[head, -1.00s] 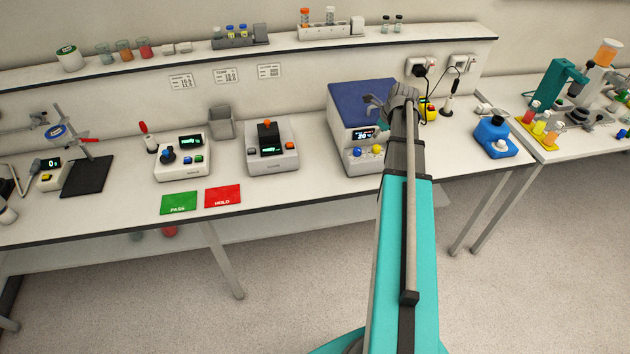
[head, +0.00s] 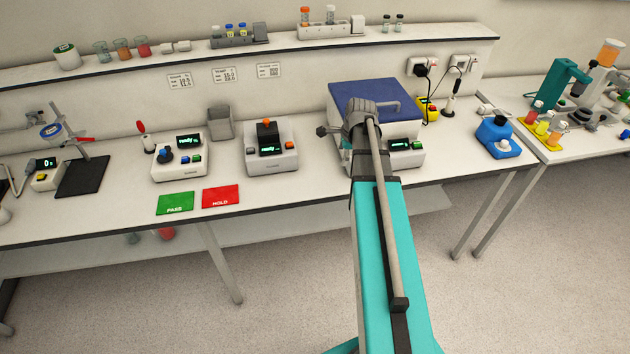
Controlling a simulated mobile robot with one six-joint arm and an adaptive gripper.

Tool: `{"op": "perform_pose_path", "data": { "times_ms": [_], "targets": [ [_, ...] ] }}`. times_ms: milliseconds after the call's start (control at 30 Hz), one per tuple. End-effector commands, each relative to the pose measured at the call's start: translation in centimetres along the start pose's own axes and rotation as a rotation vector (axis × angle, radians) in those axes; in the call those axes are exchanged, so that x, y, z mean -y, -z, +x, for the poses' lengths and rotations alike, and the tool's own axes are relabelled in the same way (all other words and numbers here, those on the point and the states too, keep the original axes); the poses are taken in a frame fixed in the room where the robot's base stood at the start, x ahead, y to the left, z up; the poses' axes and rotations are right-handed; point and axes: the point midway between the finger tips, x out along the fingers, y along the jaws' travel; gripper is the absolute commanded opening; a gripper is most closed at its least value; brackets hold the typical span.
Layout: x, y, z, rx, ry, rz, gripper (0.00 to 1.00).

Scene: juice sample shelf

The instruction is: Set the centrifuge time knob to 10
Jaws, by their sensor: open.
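The centrifuge (head: 413,165) is a white box with a blue lid (head: 370,95), standing on the bench in the middle right. My arm covers the left part of the front panel, so the time knob is hidden. I cannot tell whether the gripper touches the centrifuge.
Green (head: 175,203) and red (head: 220,196) cards lie at the front. The bench right of the centrifuge is fairly clear.

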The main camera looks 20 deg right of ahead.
Motion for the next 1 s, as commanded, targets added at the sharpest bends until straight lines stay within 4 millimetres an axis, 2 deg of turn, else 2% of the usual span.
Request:
{"op": "perform_pose_path", "data": {
  "times_ms": [600, 800, 1000],
  "targets": [
    [-5.1, -6.6, 3.0, -0.012, -0.073, -0.51, 0.79],
    [-6.5, -8.1, 3.6, -0.014, -0.092, -0.644, 0.79],
    [-7.1, -8.8, 3.9, -0.013, -0.102, -0.711, 0.79]
  ]
}}
